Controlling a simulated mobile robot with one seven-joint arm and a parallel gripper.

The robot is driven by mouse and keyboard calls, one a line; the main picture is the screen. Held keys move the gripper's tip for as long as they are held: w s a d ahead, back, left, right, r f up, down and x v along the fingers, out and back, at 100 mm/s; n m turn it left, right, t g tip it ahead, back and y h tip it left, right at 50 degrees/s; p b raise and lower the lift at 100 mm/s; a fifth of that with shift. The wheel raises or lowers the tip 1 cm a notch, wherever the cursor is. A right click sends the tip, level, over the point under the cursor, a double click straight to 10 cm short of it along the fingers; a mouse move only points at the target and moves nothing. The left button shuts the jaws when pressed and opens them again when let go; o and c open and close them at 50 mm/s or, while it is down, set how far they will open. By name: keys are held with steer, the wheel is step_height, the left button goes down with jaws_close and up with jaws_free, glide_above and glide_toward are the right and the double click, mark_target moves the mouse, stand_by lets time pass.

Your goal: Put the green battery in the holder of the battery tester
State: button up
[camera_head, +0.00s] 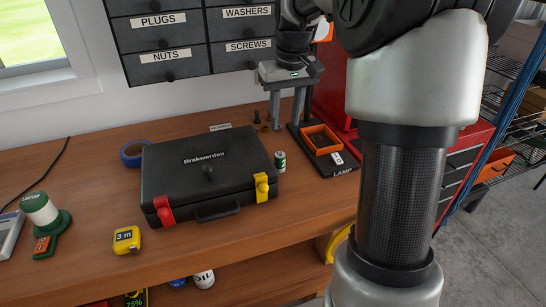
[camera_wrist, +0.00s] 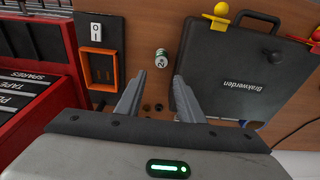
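The green battery (camera_head: 280,161), with a white band, stands upright on the bench between the black case and the battery tester. It also shows in the wrist view (camera_wrist: 161,59), beyond my fingertips. The battery tester is a black board (camera_head: 341,184) marked LAMP, with a white switch (camera_head: 338,158). Its orange holder (camera_head: 328,151) looks empty; in the wrist view the holder (camera_wrist: 98,50) lies left of the battery. My gripper (camera_head: 286,123) is open and empty above the back of the bench, behind the battery. Its spread fingers (camera_wrist: 156,82) have nothing between them.
A closed black Brakwerden case (camera_head: 205,170) lies just left of the battery. Red drawers (camera_head: 335,85) stand behind the tester. Small dark hardware pieces (camera_head: 264,127) stand near the wall. Blue tape (camera_head: 132,153) and a yellow tape measure (camera_head: 127,240) are farther left.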

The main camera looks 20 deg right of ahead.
mark_target(280, 155)
steer(key=f, duration=0.4)
steer(key=w+f+b, duration=0.1)
steer(key=f, duration=0.4)
steer(key=w+f+b, duration=0.1)
steer(key=f, duration=0.4)
steer(key=shift+a, duration=0.15)
jaws_close()
